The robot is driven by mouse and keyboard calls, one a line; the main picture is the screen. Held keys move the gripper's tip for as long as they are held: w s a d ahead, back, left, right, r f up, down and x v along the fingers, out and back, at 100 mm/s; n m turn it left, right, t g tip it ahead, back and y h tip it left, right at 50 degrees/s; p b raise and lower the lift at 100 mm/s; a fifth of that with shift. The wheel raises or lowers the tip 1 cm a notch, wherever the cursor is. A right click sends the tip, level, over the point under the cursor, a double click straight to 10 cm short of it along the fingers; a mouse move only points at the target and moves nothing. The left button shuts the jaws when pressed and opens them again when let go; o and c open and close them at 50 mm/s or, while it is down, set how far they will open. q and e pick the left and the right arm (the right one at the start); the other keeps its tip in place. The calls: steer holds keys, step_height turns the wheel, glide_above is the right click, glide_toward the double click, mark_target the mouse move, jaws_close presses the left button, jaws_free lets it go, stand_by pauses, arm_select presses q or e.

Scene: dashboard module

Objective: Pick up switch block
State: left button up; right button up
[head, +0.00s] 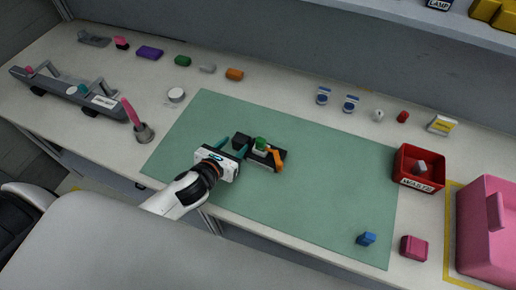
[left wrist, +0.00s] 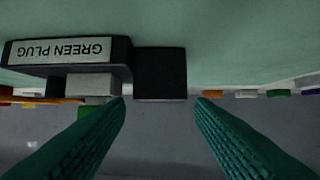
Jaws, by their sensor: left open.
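A black block (head: 241,141) stands on the green mat, close beside the black module (head: 264,160); no label shows on it, so I cannot tell if it is the switch block. My left gripper (head: 231,147) is open, its teal fingers reaching toward the black block. In the left wrist view the black block (left wrist: 160,73) lies ahead, between the lines of the two fingertips (left wrist: 160,100), apart from both. The module's label (left wrist: 60,50) reads GREEN PLUG upside down. A small blue block (head: 366,239) lies at the mat's front right. My right gripper is not in view.
The module carries a green part (head: 260,144) and an orange part (head: 277,158), close to my left gripper. A red WASTE bin (head: 419,168) holds a grey piece. A pink box (head: 487,225) stands at far right. The right half of the mat (head: 320,180) is mostly clear.

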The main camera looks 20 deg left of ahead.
mark_target(240, 140)
arm_select(q)
steer(key=shift+x, duration=1.9)
steer(key=c, duration=0.8)
